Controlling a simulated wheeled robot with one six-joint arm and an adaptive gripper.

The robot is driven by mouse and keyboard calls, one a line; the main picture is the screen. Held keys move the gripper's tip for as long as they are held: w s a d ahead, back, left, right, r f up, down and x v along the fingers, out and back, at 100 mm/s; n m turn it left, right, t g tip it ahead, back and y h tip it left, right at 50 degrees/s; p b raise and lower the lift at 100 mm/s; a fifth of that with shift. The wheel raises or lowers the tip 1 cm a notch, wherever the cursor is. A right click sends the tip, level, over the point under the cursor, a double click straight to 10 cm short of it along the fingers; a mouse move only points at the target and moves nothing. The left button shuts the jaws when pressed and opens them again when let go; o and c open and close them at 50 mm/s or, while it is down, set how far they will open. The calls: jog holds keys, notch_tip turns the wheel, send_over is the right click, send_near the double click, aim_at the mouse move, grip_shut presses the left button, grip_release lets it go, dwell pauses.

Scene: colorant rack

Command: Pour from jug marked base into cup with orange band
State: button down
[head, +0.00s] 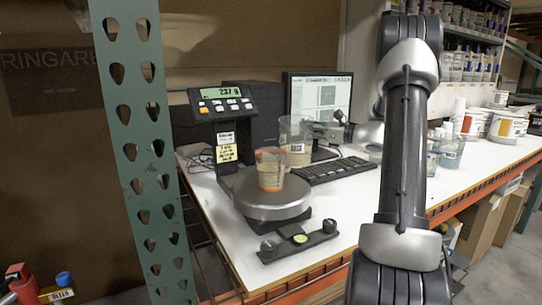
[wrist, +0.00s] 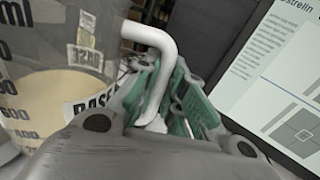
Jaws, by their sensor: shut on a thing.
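The cup with orange band (head: 270,170) stands upright on the round pan of the scale, with beige material showing through its wall. The clear jug (head: 296,129) is just behind and right of the cup, looking roughly upright. In the wrist view the jug (wrist: 50,105) fills the left side, with volume marks, a partly hidden label reading "BAS…" and cream liquid low inside. My gripper (head: 338,132) is right of the jug, in front of the monitor. Its green-padded fingers (wrist: 176,105) are shut around the jug's white handle (wrist: 156,75). The jug's base is partly hidden by the cup.
The scale (head: 270,204) has a lit display (head: 220,92) on a post. Bottles and tubs (head: 508,126) crowd the right of the white bench. A green perforated post (head: 140,150) rises at left.

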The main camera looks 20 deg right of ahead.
aim_at(308, 117)
jog(key=shift+w+d+f+m, duration=0.1)
jog(key=shift+d+f+m, duration=0.05)
jog(key=shift+f+m, duration=0.25)
jog(key=shift+r, duration=2.4)
jog(key=f, duration=0.1)
jog(key=a+f, duration=0.1)
jog(key=f, duration=0.1)
jog(key=s+f, duration=0.1)
jog(key=f, duration=0.1)
jog(key=shift+a, duration=0.25)
jog(key=shift+r, duration=0.1)
